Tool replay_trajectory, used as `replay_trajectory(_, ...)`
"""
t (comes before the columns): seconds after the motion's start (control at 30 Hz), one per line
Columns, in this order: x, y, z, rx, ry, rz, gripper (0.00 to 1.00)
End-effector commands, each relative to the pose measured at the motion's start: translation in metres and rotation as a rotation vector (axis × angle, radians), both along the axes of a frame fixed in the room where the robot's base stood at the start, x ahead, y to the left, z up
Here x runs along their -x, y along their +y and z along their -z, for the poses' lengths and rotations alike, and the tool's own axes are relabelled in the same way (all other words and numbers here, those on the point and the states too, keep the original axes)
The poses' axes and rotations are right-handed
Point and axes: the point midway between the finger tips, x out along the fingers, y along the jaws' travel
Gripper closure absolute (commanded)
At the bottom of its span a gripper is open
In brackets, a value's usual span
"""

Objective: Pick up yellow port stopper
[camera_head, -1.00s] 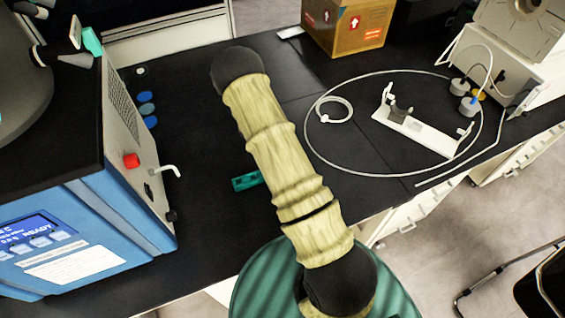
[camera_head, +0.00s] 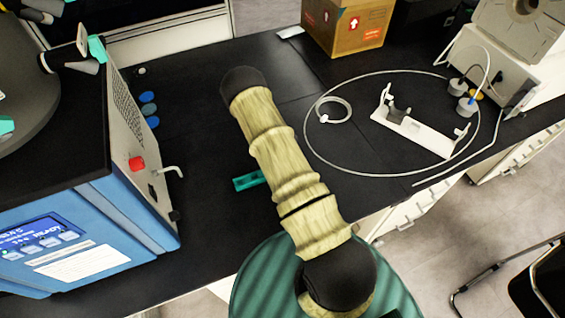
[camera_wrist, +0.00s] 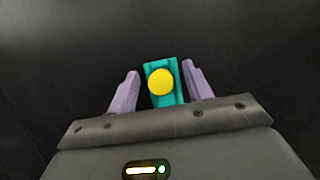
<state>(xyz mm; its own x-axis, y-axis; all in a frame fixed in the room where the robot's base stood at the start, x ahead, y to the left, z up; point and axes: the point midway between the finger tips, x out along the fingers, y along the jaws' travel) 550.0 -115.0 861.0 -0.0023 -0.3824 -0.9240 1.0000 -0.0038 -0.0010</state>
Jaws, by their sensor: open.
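The yellow port stopper (camera_wrist: 161,81) shows in the wrist view as a round yellow top. It sits on a teal holder (camera_wrist: 165,98) on the black bench. My gripper (camera_wrist: 160,80) is open, with one purple finger on each side of the holder and a dark gap on both sides. I cannot tell how high the fingers are above the bench. In the head view only part of the teal holder (camera_head: 247,181) shows beside my arm. The yellow port stopper and my gripper are hidden there by my arm.
The blue freeze dryer (camera_head: 85,235) stands at the left with a red knob and a tap on its side. Blue caps (camera_head: 149,109) lie near it. A cardboard box (camera_head: 345,25), tubing (camera_head: 310,150) and a white stand (camera_head: 415,130) are at the right. Bench around the holder is clear.

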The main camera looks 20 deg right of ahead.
Motion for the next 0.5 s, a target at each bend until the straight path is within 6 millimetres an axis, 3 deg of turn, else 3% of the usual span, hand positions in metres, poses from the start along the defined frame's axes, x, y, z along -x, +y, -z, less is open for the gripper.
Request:
replay_trajectory(0.47, -0.0002, 0.0001, -0.0002, 0.0, 0.0, 0.0, 0.5)
replay_trajectory(0.5, -0.0002, 0.0001, -0.0002, 0.0, 0.0, 0.0, 0.57)
